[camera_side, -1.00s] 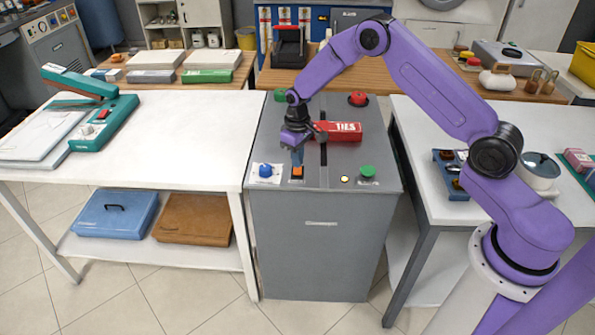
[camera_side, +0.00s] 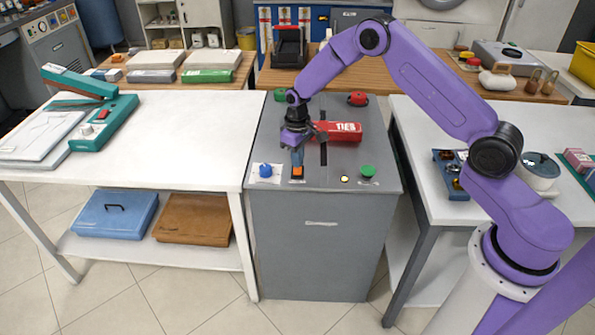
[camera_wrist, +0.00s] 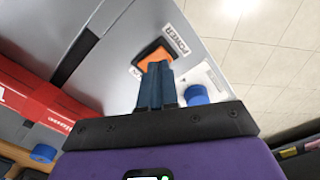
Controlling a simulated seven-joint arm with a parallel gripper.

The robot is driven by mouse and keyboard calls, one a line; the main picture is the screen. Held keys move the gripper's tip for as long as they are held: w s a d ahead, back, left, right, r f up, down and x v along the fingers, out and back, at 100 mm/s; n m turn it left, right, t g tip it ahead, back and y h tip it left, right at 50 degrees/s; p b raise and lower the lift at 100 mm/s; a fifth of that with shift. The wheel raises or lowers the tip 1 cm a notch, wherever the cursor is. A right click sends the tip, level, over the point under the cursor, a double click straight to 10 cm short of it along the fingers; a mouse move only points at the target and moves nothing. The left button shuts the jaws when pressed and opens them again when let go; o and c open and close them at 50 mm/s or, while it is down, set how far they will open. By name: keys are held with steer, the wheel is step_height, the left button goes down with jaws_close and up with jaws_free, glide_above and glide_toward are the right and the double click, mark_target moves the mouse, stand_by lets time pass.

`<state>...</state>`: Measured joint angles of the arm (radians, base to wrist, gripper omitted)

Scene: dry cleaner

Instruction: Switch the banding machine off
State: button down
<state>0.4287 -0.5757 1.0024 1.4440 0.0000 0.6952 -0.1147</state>
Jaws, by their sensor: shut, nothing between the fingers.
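The banding machine (camera_side: 318,245) is a grey cabinet in the middle of the side view. An orange power switch (camera_side: 297,171) sits at the front of its top. In the wrist view the orange switch (camera_wrist: 154,57) lies beside a label reading POWER. My gripper (camera_side: 297,160) is shut and empty, pointing down just behind the switch. In the wrist view its closed fingertips (camera_wrist: 155,70) overlap the switch's near edge and hide part of it. I cannot tell whether they touch it.
A blue knob (camera_side: 265,171) is just left of the switch, and a green button (camera_side: 367,171) is to the right. A red button (camera_side: 358,99) is at the back. White tables flank the machine.

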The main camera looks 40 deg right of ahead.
mark_target(297, 171)
steer(key=shift+f, duration=1.3)
stand_by(0.9)
steer(key=shift+r, duration=3.5)
